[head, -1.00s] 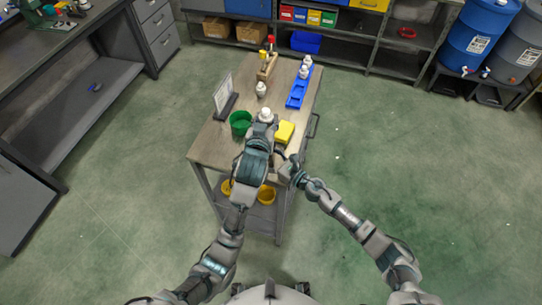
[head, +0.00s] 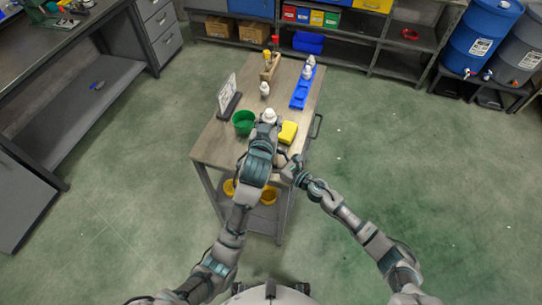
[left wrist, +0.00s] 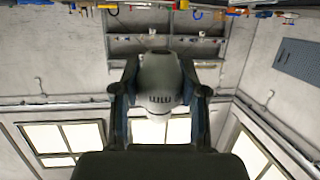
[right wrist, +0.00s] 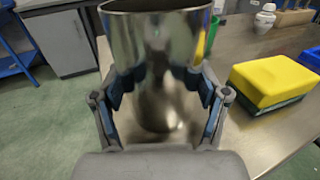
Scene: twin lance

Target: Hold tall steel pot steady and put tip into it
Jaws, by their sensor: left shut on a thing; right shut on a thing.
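A pale grey and white tip (head: 269,116) is held in my left gripper (head: 264,127) over the near part of the wooden-topped table. In the left wrist view the tip (left wrist: 160,80) sits between both fingers. The tall steel pot (right wrist: 160,40) is shiny and stands upright in the right wrist view, with its rim cut by the top edge. My right gripper (right wrist: 160,90) is shut around its sides. In the head view my arms hide the pot, so I cannot tell how the tip lines up with its mouth.
A yellow sponge (head: 288,132) and a green bin (head: 243,122) are near my left gripper. A sign (head: 228,98), another pale tip (head: 265,89), a blue tray (head: 300,96) with tips and a wooden tool block (head: 270,68) stand farther back. The floor around is clear.

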